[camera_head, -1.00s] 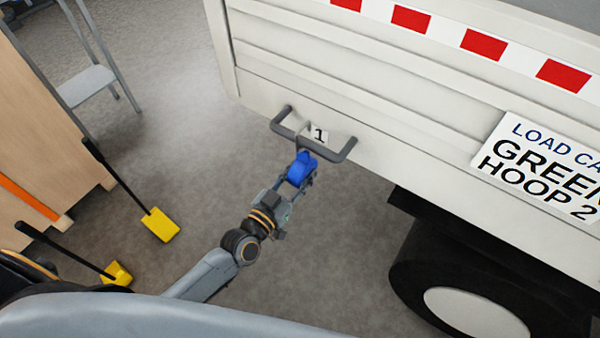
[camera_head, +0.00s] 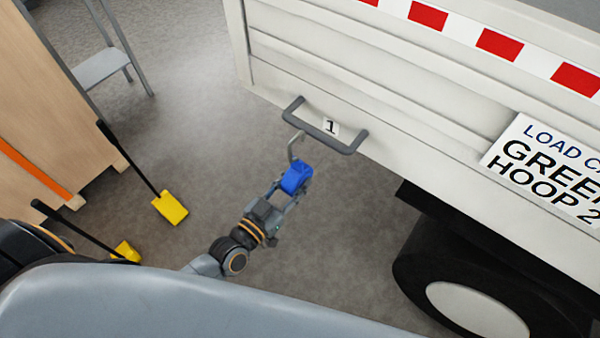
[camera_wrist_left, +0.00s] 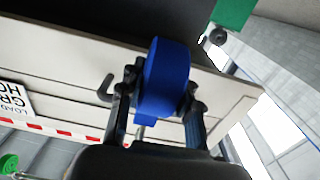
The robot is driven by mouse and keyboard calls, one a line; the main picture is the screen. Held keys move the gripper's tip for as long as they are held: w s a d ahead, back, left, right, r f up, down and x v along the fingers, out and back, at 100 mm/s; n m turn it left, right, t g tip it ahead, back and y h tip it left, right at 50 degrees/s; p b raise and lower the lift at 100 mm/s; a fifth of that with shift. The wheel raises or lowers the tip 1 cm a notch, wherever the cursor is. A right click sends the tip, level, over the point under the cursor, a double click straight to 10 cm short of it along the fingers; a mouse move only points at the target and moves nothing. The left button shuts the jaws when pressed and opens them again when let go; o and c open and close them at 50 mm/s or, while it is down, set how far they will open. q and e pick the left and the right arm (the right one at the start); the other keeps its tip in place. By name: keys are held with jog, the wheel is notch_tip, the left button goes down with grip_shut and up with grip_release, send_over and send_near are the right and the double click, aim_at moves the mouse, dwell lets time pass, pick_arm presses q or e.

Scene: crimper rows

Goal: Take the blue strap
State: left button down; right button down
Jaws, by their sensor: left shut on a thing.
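The blue strap (camera_head: 297,177) is a compact blue roll with a grey metal hook (camera_head: 292,147) at its upper end. My left gripper (camera_head: 292,187) is shut on the blue roll, which also fills the middle of the left wrist view (camera_wrist_left: 166,77) between the fingers. The grey hoop (camera_head: 325,130) marked 1 is fixed to the white truck side. The strap's hook is close to the hoop's left part in the head view; I cannot tell whether they touch. My right gripper is not in view.
The white truck side (camera_head: 400,120) carries a sign (camera_head: 550,165) reading "GREEN HOOP 2". A black wheel (camera_head: 430,270) stands below. Yellow-ended tools (camera_head: 170,207) lean by a wooden panel (camera_head: 50,110) at left. Grey floor (camera_head: 190,100) is clear between.

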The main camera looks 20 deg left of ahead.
aim_at(286, 191)
pick_arm(q)
jog(key=shift+p+v, duration=0.5)
jog(key=shift+v, duration=2.45)
